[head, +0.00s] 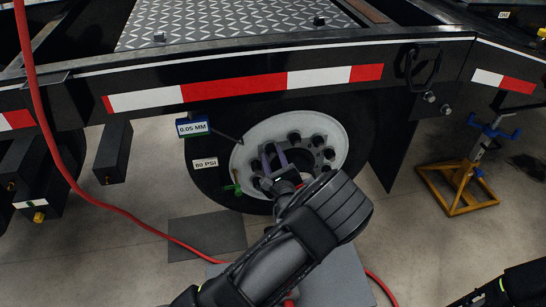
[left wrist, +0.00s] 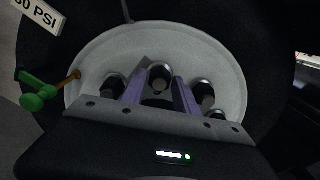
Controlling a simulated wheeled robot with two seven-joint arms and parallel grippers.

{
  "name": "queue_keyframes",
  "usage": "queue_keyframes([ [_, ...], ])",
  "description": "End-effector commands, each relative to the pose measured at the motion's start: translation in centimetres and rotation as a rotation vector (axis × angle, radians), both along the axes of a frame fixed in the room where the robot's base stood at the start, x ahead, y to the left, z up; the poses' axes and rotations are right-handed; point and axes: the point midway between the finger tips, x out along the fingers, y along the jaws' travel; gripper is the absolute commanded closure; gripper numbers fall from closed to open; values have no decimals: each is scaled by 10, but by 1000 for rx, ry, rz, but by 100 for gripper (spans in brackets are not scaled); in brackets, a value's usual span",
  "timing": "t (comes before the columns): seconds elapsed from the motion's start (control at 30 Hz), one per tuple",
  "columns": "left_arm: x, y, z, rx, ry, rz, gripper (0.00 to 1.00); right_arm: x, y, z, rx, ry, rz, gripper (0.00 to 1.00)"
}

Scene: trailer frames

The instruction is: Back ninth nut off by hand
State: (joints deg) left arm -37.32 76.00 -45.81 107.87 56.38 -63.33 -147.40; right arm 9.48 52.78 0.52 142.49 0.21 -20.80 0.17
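A white wheel (head: 253,143) with a ring of several dark lug nuts sits in a black tire under the trailer frame. In the left wrist view the fingers (left wrist: 160,80) straddle one silver-and-dark nut (left wrist: 160,77) at the top. Thin gaps seem to show beside that nut; contact is hard to tell. Other nuts (left wrist: 203,92) stand to either side. The lower nuts are hidden by my gripper body. My right gripper is out of view.
A green-handled tool (head: 233,187) is at the wheel's left edge. A 0.05 MM gauge (head: 192,127) and an 80 PSI tag (head: 205,164) are near the tire. A red hose (head: 100,204) crosses the left side. A yellow stand (head: 460,187) is on the right.

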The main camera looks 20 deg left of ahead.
Motion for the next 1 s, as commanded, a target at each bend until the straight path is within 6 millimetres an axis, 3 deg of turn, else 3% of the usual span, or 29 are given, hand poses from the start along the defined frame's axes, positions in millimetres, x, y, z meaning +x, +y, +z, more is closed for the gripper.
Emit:
queue_keyframes([
  [0.4,0,0,0,0,0,0,100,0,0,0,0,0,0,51],
  [1.0,0,0,-1,-63,-46,0,100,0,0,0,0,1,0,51],
])
